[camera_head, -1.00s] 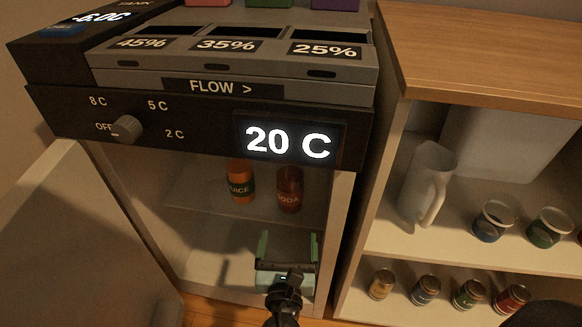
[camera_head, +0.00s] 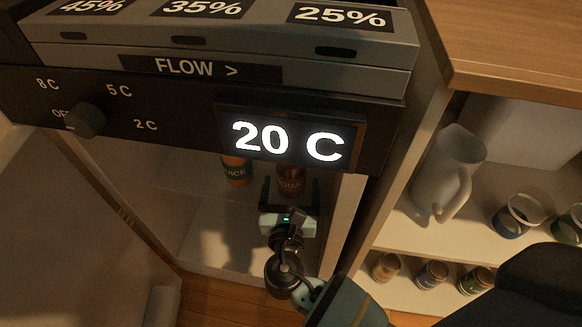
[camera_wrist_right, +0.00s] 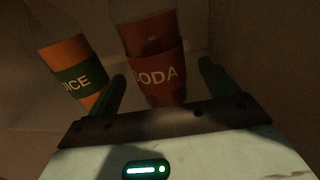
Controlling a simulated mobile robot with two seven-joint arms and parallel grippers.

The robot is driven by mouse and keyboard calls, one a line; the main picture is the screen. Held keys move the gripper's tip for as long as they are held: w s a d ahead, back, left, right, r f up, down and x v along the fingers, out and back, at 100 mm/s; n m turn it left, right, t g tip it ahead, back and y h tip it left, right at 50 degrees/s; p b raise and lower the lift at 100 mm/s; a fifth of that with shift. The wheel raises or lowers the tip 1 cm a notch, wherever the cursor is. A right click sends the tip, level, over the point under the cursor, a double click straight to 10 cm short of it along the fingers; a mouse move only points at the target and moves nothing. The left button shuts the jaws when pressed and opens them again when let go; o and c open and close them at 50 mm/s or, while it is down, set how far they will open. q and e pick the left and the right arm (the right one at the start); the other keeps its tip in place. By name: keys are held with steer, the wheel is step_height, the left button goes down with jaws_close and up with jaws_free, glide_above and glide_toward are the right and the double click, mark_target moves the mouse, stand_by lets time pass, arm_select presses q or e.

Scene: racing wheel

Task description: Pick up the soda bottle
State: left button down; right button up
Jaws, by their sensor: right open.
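The soda bottle (camera_head: 291,180) is dark red-brown with a "SODA" label. It stands on the shelf inside the open cabinet under the "20 C" display, and its top is hidden by the panel in the head view. My right gripper (camera_head: 291,192) is open, its two fingers pointing into the cabinet toward the bottle. In the right wrist view the soda bottle (camera_wrist_right: 155,65) shows between the open fingers (camera_wrist_right: 160,85), just beyond the palm. Contact with the fingers cannot be made out. My left gripper is not in view.
An orange juice bottle (camera_head: 236,172) with a green label stands just left of the soda. The display panel (camera_head: 290,138) overhangs the opening. An open door (camera_head: 70,210) is at the left. A shelf unit at the right holds a pitcher (camera_head: 445,175), cups and several jars.

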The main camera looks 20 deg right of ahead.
mark_target(292, 173)
steer(key=shift+b+x, duration=1.05)
steer(key=shift+x, duration=1.3)
steer(key=shift+w+d+f, duration=0.1)
steer(key=shift+w+d, duration=0.05)
steer(key=shift+w, duration=0.25)
steer(key=c, duration=1.4)
